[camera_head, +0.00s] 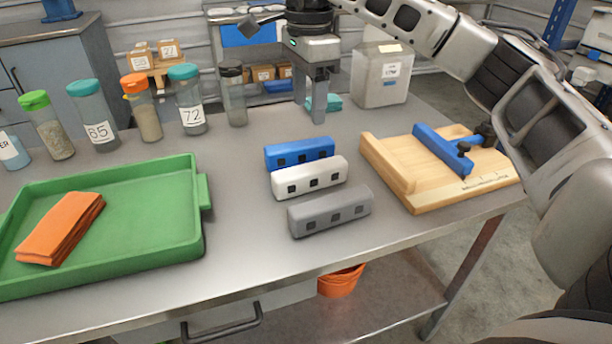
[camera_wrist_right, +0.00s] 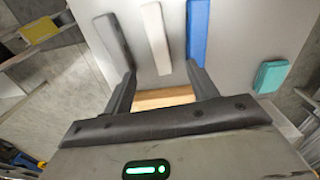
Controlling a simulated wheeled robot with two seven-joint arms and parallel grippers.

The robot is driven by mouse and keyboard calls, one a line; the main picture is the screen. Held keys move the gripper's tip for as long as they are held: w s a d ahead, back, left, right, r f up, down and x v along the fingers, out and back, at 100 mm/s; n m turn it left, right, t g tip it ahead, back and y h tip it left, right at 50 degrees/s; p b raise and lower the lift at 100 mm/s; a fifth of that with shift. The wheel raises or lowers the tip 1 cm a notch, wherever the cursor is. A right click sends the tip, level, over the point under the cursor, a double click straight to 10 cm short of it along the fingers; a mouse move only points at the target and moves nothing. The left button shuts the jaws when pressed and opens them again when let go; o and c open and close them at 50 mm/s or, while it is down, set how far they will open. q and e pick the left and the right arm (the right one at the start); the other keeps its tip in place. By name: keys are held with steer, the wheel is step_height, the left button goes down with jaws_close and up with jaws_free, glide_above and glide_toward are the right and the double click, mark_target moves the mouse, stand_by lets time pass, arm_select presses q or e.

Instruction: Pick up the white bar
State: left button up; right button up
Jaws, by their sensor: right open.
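The white bar (camera_head: 310,178) lies on the table between the blue bar (camera_head: 299,153) behind it and the grey bar (camera_head: 330,211) in front. It has several dark square marks on its front face. My right gripper (camera_head: 312,108) is open and empty, pointing down, beyond the blue bar and apart from all three bars. In the right wrist view, the white bar (camera_wrist_right: 156,38) shows beyond the open fingers (camera_wrist_right: 160,76), between the grey bar (camera_wrist_right: 113,40) and the blue bar (camera_wrist_right: 198,30). My left gripper is not in view.
A green tray (camera_head: 195,225) with an orange cloth (camera_head: 62,228) is on the left. A wooden board (camera_head: 400,178) with a blue piece (camera_head: 443,150) is on the right. Several capped jars stand along the back left. A teal block (camera_head: 333,103) and white canister (camera_head: 381,75) stand behind.

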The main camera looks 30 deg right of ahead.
mark_target(311, 167)
step_height(311, 167, down, 10)
steer(key=shift+b, duration=0.5)
steer(key=shift+s+d+f, duration=0.1)
steer(key=shift+f, duration=1.25)
steer(key=shift+s+d+f, duration=0.1)
steer(key=shift+f, duration=1.2)
steer(key=c, duration=1.1)
